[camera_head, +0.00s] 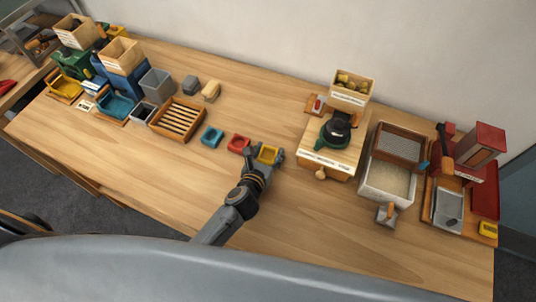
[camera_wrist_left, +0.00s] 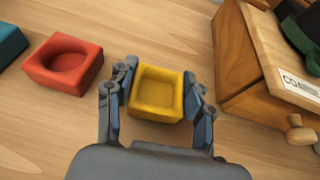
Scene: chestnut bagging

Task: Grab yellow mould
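The yellow mould (camera_head: 267,155) is a small square block with a hollow in its top. It sits upright on the table, at the right end of a row with a red mould (camera_head: 238,143) and a blue mould (camera_head: 212,137). My left gripper (camera_head: 264,157) is down at the yellow mould. In the left wrist view the yellow mould (camera_wrist_left: 156,94) lies between the two fingers of my left gripper (camera_wrist_left: 158,90), one on each side. The fingers look spread, with their tips close to its sides; firm contact is not clear. My right gripper is not in view.
A wooden box (camera_head: 331,145) with a knob and a green-black device stands just right of the yellow mould. The red mould (camera_wrist_left: 64,63) is close on the left. A slatted wooden tray (camera_head: 178,119) lies further left. The table (camera_head: 300,220) in front is clear.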

